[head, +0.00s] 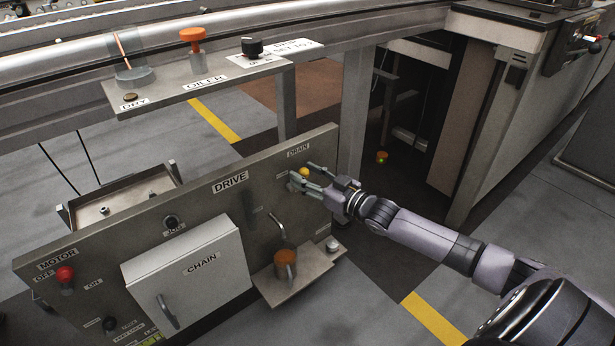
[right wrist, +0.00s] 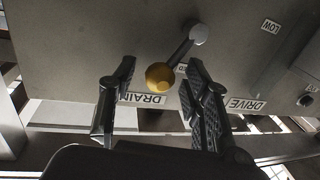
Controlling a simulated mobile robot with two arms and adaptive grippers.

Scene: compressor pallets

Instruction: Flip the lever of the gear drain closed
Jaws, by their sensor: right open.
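The drain lever is a short grey bar with a yellow ball knob (right wrist: 160,76) on the grey panel, by the DRAIN label (right wrist: 147,98). In the right wrist view the bar slants from its pale round pivot (right wrist: 199,34) down to the knob. In the head view the knob (head: 304,171) shows near the panel's upper right corner. My right gripper (head: 304,180) is open at the lever. In the right wrist view the knob appears between its two fingers (right wrist: 160,68), nearer the right one. I cannot tell whether they touch it. My left gripper is out of view.
The DRIVE panel (head: 200,208) also carries a CHAIN box (head: 186,272), a red MOTOR knob (head: 65,274) and a small shelf with an orange-brown cup (head: 285,266). An oiler shelf (head: 215,82) overhangs behind. A post (head: 354,105) stands right of the panel.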

